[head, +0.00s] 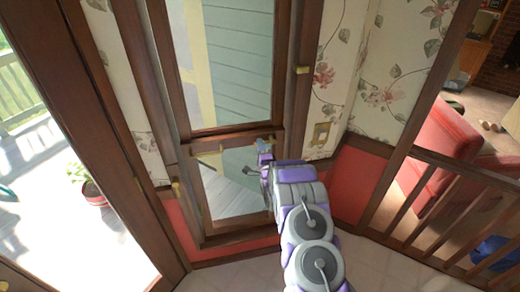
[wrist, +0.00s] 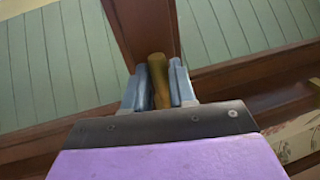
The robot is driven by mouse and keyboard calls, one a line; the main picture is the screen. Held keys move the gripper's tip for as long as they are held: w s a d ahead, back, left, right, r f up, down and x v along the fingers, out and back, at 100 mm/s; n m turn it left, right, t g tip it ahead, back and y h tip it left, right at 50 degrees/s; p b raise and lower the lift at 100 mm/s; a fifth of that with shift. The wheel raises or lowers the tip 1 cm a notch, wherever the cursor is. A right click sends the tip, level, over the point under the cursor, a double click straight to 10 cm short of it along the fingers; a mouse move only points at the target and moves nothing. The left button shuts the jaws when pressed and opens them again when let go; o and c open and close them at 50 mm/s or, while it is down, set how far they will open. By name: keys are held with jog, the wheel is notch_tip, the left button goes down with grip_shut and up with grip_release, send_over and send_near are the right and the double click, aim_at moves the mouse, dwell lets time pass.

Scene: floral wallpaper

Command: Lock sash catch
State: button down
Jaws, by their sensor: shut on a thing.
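The sash window (head: 232,85) has a brown wooden frame, with an upper pane and a lower pane that meet at a middle rail. My gripper (head: 265,148) is at this middle rail, near its right part. In the wrist view my gripper (wrist: 158,88) has its two blue-grey fingers close on either side of a brass-coloured catch (wrist: 158,80). The catch stands up between the fingers against the brown wood. Its base is hidden by my gripper, so I cannot tell whether it is locked.
A brass piece (head: 302,70) sits on the right window frame, and another (head: 176,188) on the left. A wooden railing (head: 440,205) and red armchair (head: 432,160) are at the right. An open doorway with a potted plant (head: 88,188) is at the left.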

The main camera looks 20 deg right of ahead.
jog(key=shift+d+r+m, duration=0.15)
jog(key=shift+r+m, duration=0.1)
jog(key=shift+m, duration=0.25)
jog(key=c, duration=0.9)
grip_release()
jog(key=shift+d, duration=0.1)
jog(key=shift+f, duration=0.1)
jog(key=b+v, duration=0.4)
jog(key=v, duration=1.3)
jog(key=shift+s+f, duration=0.1)
jog(key=shift+f, duration=0.1)
jog(key=shift+a, duration=0.2)
